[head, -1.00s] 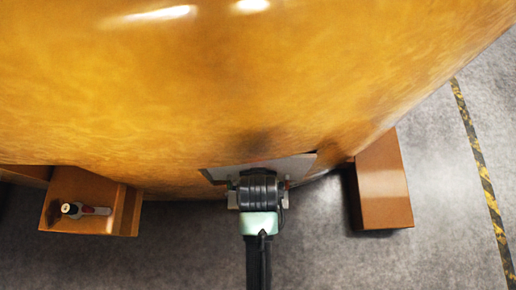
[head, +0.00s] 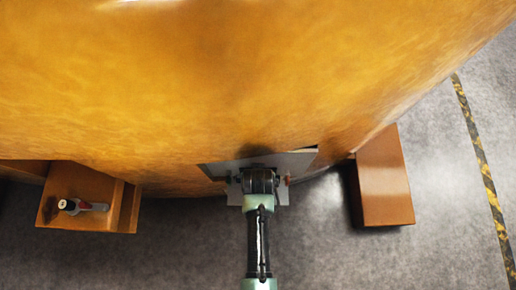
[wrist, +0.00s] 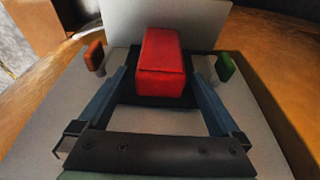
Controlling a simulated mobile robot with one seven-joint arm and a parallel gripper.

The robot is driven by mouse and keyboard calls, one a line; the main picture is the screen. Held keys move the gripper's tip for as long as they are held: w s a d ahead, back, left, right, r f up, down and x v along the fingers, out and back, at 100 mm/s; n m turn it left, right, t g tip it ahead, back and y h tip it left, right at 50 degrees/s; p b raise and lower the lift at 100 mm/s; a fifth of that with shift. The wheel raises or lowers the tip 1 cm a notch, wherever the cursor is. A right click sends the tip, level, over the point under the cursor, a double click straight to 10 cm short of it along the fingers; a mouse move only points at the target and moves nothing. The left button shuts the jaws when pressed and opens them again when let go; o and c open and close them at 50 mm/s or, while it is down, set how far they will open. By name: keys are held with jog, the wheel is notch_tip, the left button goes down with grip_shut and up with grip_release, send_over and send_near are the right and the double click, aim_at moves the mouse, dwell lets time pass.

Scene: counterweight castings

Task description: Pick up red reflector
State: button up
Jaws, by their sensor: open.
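The red reflector (wrist: 163,66) is a bright red block on a dark base. It sits on a grey metal plate (wrist: 60,118) in the wrist view. My gripper (wrist: 163,85) is open, with one blue-grey finger on each side of the red block. Whether the fingers touch it I cannot tell. In the head view my gripper (head: 260,178) is at the grey plate (head: 298,162) against the big yellow casting, and my wrist hides the red reflector.
A small orange-red piece (wrist: 94,55) stands left of the block and a green piece (wrist: 225,66) right. The large yellow casting (head: 240,90) fills the top. Brown blocks stand left (head: 85,185) and right (head: 383,185), the left holding a small tool (head: 84,206).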

jog(key=shift+w+f, duration=0.1)
jog(key=shift+f, duration=0.2)
jog(key=shift+c, duration=0.3)
grip_shut()
